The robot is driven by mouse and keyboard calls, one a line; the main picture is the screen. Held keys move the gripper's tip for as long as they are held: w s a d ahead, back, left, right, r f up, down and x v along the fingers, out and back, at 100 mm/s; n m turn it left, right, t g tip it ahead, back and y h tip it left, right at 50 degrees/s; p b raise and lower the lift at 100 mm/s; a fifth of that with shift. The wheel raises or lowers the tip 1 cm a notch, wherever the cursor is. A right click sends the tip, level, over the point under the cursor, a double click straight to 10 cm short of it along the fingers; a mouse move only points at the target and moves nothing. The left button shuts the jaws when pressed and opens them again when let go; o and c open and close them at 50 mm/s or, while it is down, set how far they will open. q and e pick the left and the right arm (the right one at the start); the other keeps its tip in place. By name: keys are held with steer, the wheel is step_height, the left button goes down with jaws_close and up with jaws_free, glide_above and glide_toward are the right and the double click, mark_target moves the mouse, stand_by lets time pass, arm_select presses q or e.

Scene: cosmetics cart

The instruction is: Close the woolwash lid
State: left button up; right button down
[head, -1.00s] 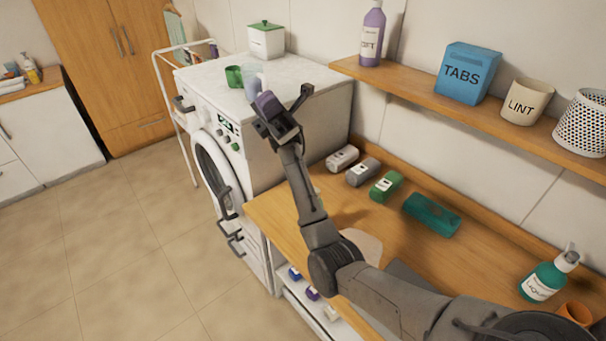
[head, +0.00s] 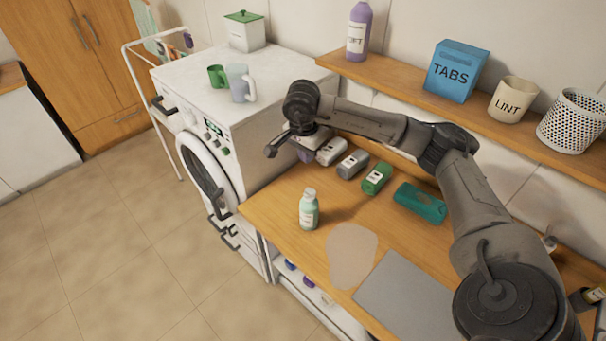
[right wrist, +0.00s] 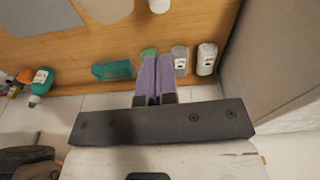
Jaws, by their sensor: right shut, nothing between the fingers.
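No readable woolwash name shows. A pale mint bottle (head: 309,212) with a light top stands upright on the wooden counter near its left front; whether its lid is open is too small to tell. My right gripper (head: 305,157) is at the counter's back left, beside the washing machine, apart from that bottle. Its purple fingers (right wrist: 157,80) are together and empty in the right wrist view, over the back edge of the counter. They partly hide a green container (right wrist: 149,53). My left gripper is not in view.
White (head: 331,151), grey (head: 353,164) and green (head: 377,178) containers and a teal box (head: 420,203) line the counter's back. Mugs (head: 240,84) stand on the washing machine (head: 285,75). A beige patch (head: 352,255) and grey mat (head: 410,298) lie in front.

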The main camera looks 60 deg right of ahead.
steer(key=p, duration=0.2)
glide_above(307, 194)
steer(key=d, duration=0.1)
step_height(307, 194, down, 10)
steer(key=shift+s+d+r, duration=0.1)
steer(key=shift+r, duration=0.1)
steer(key=shift+a+f+p, duration=0.2)
steer(key=shift+f+p, duration=0.1)
steer(key=shift+f, duration=0.2)
steer(key=shift+a+f+p, duration=0.2)
steer(key=shift+f+p, duration=0.1)
steer(key=shift+f, duration=0.15)
steer(key=shift+w+a+f, duration=0.1)
steer(key=shift+a+f, duration=0.05)
steer(key=shift+f, duration=0.3)
steer(key=shift+w+a+f, duration=0.1)
steer(key=shift+a+f, duration=0.05)
steer(key=shift+f, duration=0.3)
